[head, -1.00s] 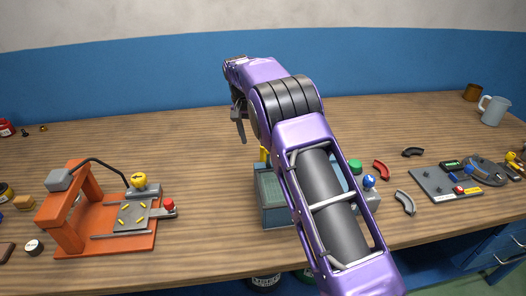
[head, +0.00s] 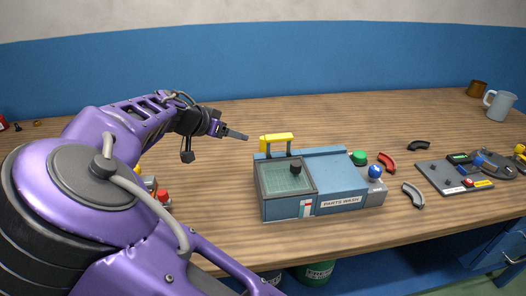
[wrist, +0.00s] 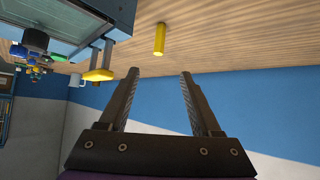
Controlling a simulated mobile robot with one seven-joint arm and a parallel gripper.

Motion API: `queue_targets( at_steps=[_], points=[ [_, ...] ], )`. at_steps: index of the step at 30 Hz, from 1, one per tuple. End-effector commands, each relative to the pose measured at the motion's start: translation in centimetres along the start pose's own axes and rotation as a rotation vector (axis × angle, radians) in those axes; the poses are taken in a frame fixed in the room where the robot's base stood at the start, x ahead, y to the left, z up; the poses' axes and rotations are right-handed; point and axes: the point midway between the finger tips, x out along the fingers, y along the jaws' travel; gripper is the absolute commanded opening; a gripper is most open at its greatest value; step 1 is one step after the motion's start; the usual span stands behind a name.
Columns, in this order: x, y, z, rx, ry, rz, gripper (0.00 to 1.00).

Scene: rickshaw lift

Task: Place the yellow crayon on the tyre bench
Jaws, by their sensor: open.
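A yellow cylinder, which looks like the yellow crayon (wrist: 160,40), stands on the wooden table in the wrist view, just beyond the gap between my fingers. I cannot make it out in the head view. My gripper (head: 243,137) is open and empty above the table, left of the blue parts washer. Both fingers (wrist: 160,88) show apart in the wrist view, not touching the crayon. I cannot tell for sure which station is the tyre bench; a grey board with a dark round part (head: 441,176) lies at the right.
The blue parts washer (head: 340,178), with a yellow bar (head: 277,141) on two posts, stands close to the right of my gripper. Red (head: 387,162) and grey (head: 413,196) curved pieces lie beyond it. A mug (head: 499,106) is at far right. The back table is clear.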

Motion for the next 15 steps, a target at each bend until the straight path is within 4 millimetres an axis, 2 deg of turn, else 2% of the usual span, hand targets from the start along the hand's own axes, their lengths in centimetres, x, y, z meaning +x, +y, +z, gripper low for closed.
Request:
queue_targets(
  at_steps=[2, 5, 8, 15],
  points=[
    [-0.5, 0.2, -0.1, 0.017, 0.016, -0.012, 0.65],
    [-0.3, 0.4, -0.4, 0.030, 0.025, -0.017, 0.65],
    [1.1, 0.4, -0.4, 0.031, 0.027, -0.016, 0.65],
    [6.4, 0.3, -0.6, 0.031, 0.026, -0.015, 0.65]
  ],
)
